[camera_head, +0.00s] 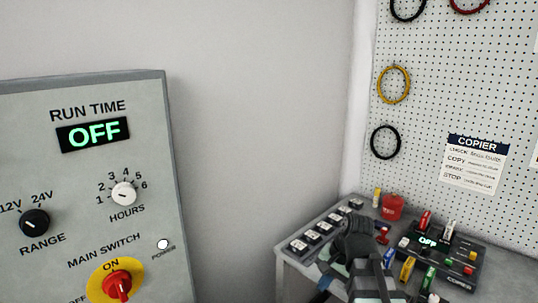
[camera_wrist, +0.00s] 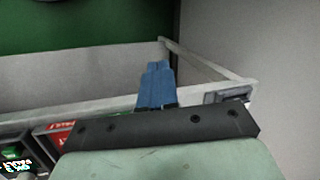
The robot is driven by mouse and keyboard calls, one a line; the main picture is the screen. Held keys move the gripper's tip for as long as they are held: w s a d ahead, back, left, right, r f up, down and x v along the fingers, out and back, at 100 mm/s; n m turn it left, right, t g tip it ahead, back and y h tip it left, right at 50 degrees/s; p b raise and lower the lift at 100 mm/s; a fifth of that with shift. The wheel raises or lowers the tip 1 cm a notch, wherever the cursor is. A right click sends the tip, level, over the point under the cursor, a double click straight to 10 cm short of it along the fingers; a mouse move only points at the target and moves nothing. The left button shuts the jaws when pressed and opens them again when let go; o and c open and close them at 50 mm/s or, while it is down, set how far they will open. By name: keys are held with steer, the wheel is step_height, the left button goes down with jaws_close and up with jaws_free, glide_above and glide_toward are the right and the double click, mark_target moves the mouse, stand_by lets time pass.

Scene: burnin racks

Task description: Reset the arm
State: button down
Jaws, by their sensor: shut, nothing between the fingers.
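My gripper (camera_wrist: 156,85) shows in the wrist view as two blue fingers pressed together, with nothing between them. The fingers are in front of a pale raised edge (camera_wrist: 205,62), and I cannot tell whether they touch it. In the head view my arm (camera_head: 365,255) is over the bench at the lower right. The fingertips are not clear there.
A grey panel (camera_head: 150,130) at left has a display reading OFF, knobs and a red-and-yellow main switch (camera_head: 117,285). The bench holds a row of black-and-white modules (camera_head: 312,237), a red cup (camera_head: 392,207) and a copier unit (camera_head: 440,245). A pegboard (camera_head: 430,100) stands behind.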

steer(key=s+f+n+g+h, duration=0.1)
steer(key=s+f, duration=0.2)
steer(key=f, duration=0.7)
steer(key=s+f+n+g, duration=0.1)
steer(key=s+f+g, duration=0.15)
steer(key=f, duration=0.85)
steer(key=s+f+n+h, duration=0.1)
steer(key=s+f, duration=0.3)
steer(key=f, duration=0.6)
steer(key=s+d+f+n+g+h, duration=0.1)
steer(key=s+f+n+g, duration=0.2)
steer(key=s+f, duration=1.7)
steer(key=s+g, duration=0.1)
steer(key=s, duration=0.3)
steer(key=shift+d+f+n+h, duration=0.15)
steer(key=shift+d+n+h, duration=0.15)
steer(key=shift+d+n, duration=0.1)
steer(key=c, duration=1.8)
jaws_free()
